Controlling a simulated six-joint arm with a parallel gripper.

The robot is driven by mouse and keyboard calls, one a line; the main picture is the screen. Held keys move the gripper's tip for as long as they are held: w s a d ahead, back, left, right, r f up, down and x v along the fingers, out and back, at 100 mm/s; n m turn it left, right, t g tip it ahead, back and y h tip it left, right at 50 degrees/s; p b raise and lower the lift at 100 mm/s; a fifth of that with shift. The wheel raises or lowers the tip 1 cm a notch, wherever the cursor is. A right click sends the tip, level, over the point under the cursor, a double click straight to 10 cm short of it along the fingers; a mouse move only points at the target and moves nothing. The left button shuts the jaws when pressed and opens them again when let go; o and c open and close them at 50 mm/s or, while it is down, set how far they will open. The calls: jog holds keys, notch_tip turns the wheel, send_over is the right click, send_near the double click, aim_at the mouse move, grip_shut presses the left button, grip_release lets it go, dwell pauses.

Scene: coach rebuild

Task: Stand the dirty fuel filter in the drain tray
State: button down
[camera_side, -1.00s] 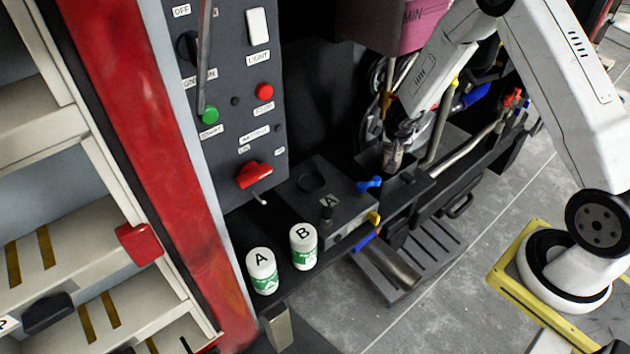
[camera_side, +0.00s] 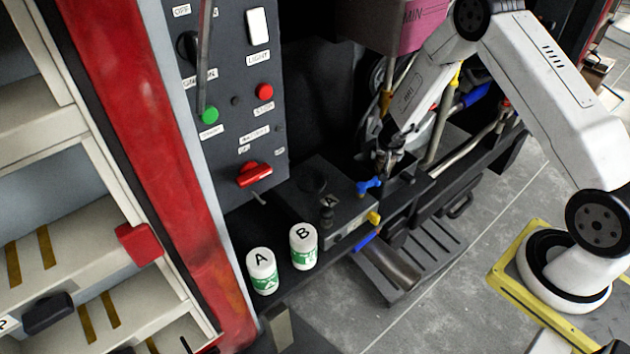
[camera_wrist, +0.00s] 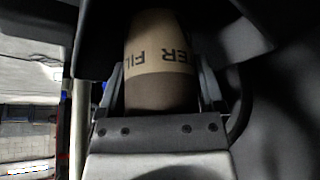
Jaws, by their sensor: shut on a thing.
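My gripper (camera_side: 386,158) is down among the dark engine parts, right of the control box with the blue lever in the side view. In the wrist view my gripper (camera_wrist: 162,90) is shut on the fuel filter (camera_wrist: 160,45), a brown cylinder with a tan band and upside-down lettering. Its far end runs into shadow, and I cannot tell whether it touches anything there. In the side view the filter is mostly hidden. A dark ribbed tray-like piece (camera_side: 432,253) lies low, right of the box; I cannot tell if it is the drain tray.
White canisters A (camera_side: 262,272) and B (camera_side: 303,248) stand on the ledge left of the dark control box (camera_side: 325,195). A blue lever (camera_side: 369,185) and yellow lever (camera_side: 374,218) stick out near my gripper. Hoses and pipes crowd the right. The grey floor (camera_side: 480,275) is clear.

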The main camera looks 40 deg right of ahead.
jog(key=shift+f, duration=0.3)
jog(key=shift+f, duration=0.15)
grip_release()
jog(key=v, duration=1.2)
dwell(0.5)
jog(key=shift+a, duration=0.1)
dwell(0.4)
